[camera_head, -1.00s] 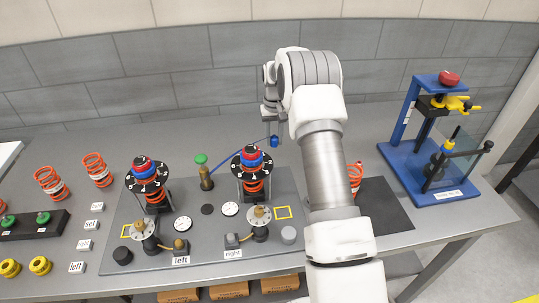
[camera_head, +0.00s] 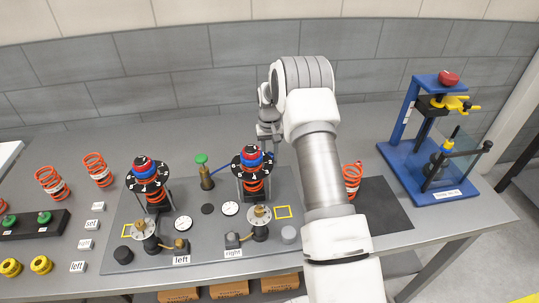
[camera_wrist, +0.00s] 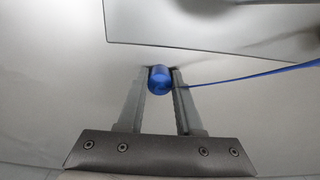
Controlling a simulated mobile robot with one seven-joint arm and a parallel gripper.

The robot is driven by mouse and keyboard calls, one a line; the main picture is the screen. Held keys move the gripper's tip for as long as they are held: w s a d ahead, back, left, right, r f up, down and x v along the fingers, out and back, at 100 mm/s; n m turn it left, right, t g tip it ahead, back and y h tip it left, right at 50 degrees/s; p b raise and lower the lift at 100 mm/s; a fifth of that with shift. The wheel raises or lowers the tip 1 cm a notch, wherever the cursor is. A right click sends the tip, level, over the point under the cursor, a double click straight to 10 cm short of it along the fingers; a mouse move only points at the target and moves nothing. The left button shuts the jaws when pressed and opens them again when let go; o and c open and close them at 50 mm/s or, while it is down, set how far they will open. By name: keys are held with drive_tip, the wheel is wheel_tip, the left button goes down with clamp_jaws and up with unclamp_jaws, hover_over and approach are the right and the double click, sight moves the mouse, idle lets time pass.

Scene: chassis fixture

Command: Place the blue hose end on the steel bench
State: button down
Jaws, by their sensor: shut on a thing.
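The blue hose end (camera_wrist: 160,78) is a short blue cylinder between the fingertips of my gripper (camera_wrist: 160,82) in the wrist view. My gripper is shut on it. A thin blue hose (camera_wrist: 250,75) runs from it to the right. In the head view, my gripper (camera_head: 267,138) is low behind the right-hand spring assembly, which partly hides the hose end. The steel bench (camera_head: 70,148) is the grey surface below; it also fills most of the wrist view (camera_wrist: 60,90). Whether the hose end touches the bench cannot be told.
The dark fixture plate (camera_head: 200,255) carries two spring assemblies (camera_head: 150,172) (camera_head: 253,170). A blue press stand (camera_head: 400,125) is at the right. Bare bench lies behind the plate.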

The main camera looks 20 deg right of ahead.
drive_tip(key=c, duration=0.6)
unclamp_jaws()
wheel_tip(320, 180, up, 12)
wheel_tip(320, 180, up, 10)
drive_tip(key=t, duration=0.1)
hover_over(269, 154)
drive_tip(key=s+a, duration=0.3)
drive_tip(key=s, duration=0.2)
drive_tip(key=s+a+r+n+t, duration=0.15)
drive_tip(key=s+a+r, duration=0.25)
drive_tip(key=s+r, duration=0.5)
drive_tip(key=s+a+t, duration=0.1)
drive_tip(key=s, duration=0.6)
drive_tip(key=s+a+t, duration=0.1)
drive_tip(key=s+a, duration=0.1)
drive_tip(key=s, duration=0.6)
drive_tip(key=s+a+t, duration=0.1)
drive_tip(key=s, duration=0.7)
drive_tip(key=shift+s+a+f+n, duration=0.1)
drive_tip(key=shift+a+f+n, duration=0.25)
